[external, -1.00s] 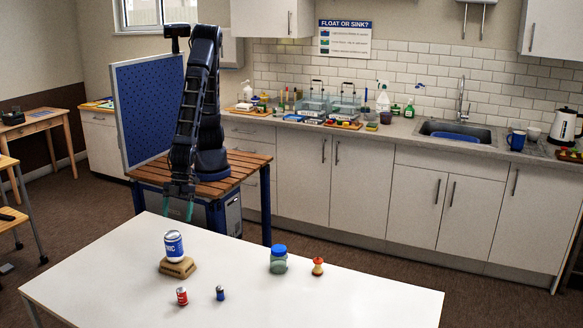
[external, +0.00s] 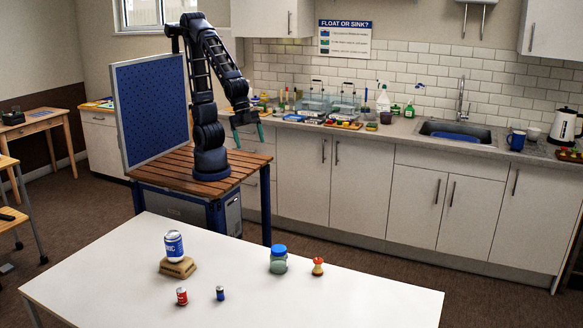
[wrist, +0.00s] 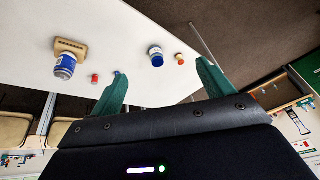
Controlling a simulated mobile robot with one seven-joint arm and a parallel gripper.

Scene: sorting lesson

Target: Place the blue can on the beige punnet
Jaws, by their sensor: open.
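The blue can (external: 174,245) has a white band and stands upright on the beige punnet (external: 178,268), at the left of the white table. In the wrist view the blue can (wrist: 65,66) and the punnet (wrist: 71,47) show at the upper left, the can against the punnet. My gripper (external: 250,134) is up and back beyond the table, near the wooden stand, well apart from the can. Its green fingers (wrist: 160,88) are spread in the wrist view with nothing between them.
On the white table (external: 330,300) are a small red can (external: 182,296), a small blue battery-like cylinder (external: 220,293), a blue-lidded jar (external: 278,260) and an apple core (external: 318,266). A blue pegboard (external: 150,108) stands left of my arm. The table's right part is clear.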

